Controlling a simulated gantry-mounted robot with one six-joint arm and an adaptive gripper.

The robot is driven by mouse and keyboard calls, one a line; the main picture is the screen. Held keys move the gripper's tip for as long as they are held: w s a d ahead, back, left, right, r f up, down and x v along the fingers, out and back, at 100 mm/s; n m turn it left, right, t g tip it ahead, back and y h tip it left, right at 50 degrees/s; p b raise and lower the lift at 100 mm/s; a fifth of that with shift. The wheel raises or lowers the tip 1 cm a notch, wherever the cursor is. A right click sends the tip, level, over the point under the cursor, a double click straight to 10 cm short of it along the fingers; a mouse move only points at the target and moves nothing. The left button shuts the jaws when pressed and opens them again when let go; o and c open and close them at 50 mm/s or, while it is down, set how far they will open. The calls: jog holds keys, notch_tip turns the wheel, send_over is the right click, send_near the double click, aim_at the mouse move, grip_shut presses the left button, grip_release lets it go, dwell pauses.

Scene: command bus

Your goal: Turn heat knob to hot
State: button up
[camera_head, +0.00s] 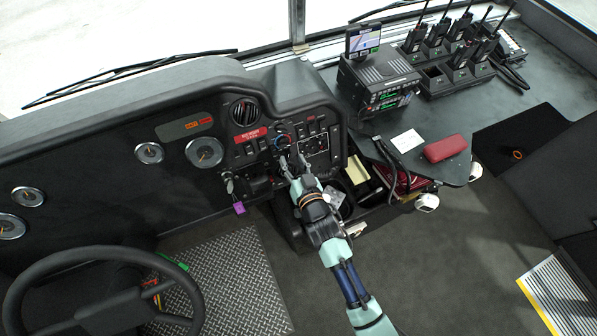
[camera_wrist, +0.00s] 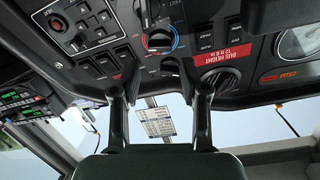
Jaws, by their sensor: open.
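The heat knob (camera_head: 281,139) is a dark dial with a red and blue arc around it, on the centre of the dashboard panel. It also shows in the wrist view (camera_wrist: 159,41), which sees the dash upside down, with the knob at the upper middle. The coloured arc is visible there, but the exact setting is hard to read. My gripper (camera_head: 293,160) is in front of the panel, just below the knob in the head view. Its fingers are apart and empty. In the wrist view the two fingers (camera_wrist: 161,88) stand either side of the knob's column, with no visible contact.
Rocker switches (camera_head: 254,144) flank the knob, with a red label (camera_head: 250,135) and a round vent (camera_head: 244,112) at left. A key with a purple tag (camera_head: 239,207) hangs lower left. A radio unit (camera_head: 380,77) stands right; the steering wheel (camera_head: 20,290) is far left.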

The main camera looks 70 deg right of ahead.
jog(key=v, duration=0.6)
dwell(0.4)
jog(key=w+a+r+n+t+y, duration=0.2)
jog(key=w+a+r+n+y, duration=0.25)
jog(key=w+a+r, duration=0.55)
jog(key=w+a+r+n+y, duration=0.1)
jog(key=a+r+n+y, duration=0.15)
jog(key=a, duration=0.55)
jog(key=w+a+r+n+t+y, duration=0.1)
jog(key=a+r+n+y, duration=0.15)
jog(key=a, duration=0.45)
jog(key=w+a+r+n+y, duration=0.2)
jog(key=a+n+y, duration=0.1)
jog(key=a, duration=0.5)
notch_tip(320, 180, up, 14)
jog(key=p, duration=1.4)
jog(key=shift+s+a+r+n, duration=0.2)
jog(key=shift+s+a+n, duration=0.15)
jog(key=shift+s, duration=0.05)
